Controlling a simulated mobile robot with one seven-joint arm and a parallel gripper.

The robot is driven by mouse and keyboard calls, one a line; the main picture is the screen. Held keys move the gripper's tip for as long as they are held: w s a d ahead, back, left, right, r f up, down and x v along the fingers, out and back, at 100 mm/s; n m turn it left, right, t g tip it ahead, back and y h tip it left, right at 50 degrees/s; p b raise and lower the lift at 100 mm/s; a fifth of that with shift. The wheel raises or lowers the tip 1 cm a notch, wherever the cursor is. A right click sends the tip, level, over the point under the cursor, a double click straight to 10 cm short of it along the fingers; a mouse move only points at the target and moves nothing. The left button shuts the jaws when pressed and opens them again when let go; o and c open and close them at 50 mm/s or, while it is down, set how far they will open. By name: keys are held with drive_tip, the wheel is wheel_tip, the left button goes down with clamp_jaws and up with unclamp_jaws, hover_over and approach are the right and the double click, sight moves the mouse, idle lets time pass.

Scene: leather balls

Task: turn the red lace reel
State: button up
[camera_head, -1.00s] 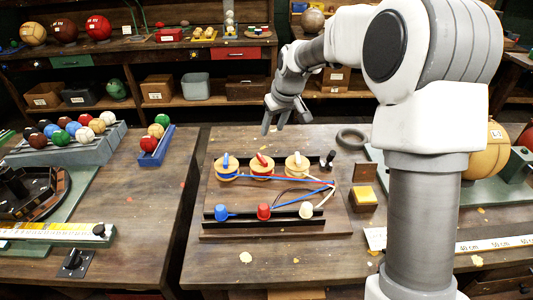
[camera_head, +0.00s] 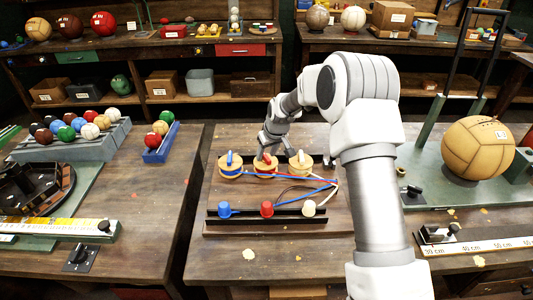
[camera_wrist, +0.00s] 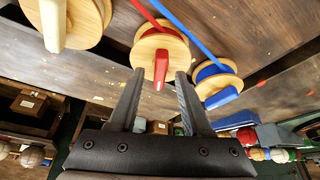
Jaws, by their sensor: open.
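The red lace reel (camera_head: 265,170) is a wooden disc with a red handle on top, in the middle of a row of three on a brown board (camera_head: 240,200). It also shows in the wrist view (camera_wrist: 160,48), its red handle pointing between my fingers. My gripper (camera_wrist: 158,92) is open, one finger on each side of the red handle; I cannot tell whether they touch it.
Laces run from the reels to the board's right side. A large tan ball (camera_head: 478,148) sits on the right; a ball rack (camera_head: 75,145) stands left.

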drive_tip(key=shift+w+f, duration=0.1)
drive_tip(key=shift+f, duration=0.1)
clamp_jaws()
drive_tip(key=shift+f, duration=0.1)
drive_tip(key=shift+a+f+m+h+b, duration=0.15)
drive_tip(key=shift+m+h+b, duration=0.15)
drive_tip(key=shift+m+b, duration=0.6)
drive_tip(key=shift+r+m+h+b, duration=0.15)
drive_tip(key=shift+m+h+b, duration=0.25)
drive_tip(key=shift+m, duration=0.55)
drive_tip(key=shift+r+m+h+b, duration=0.1)
drive_tip(key=shift+m+h+b, duration=0.25)
drive_tip(key=shift+m, duration=0.6)
unclamp_jaws()
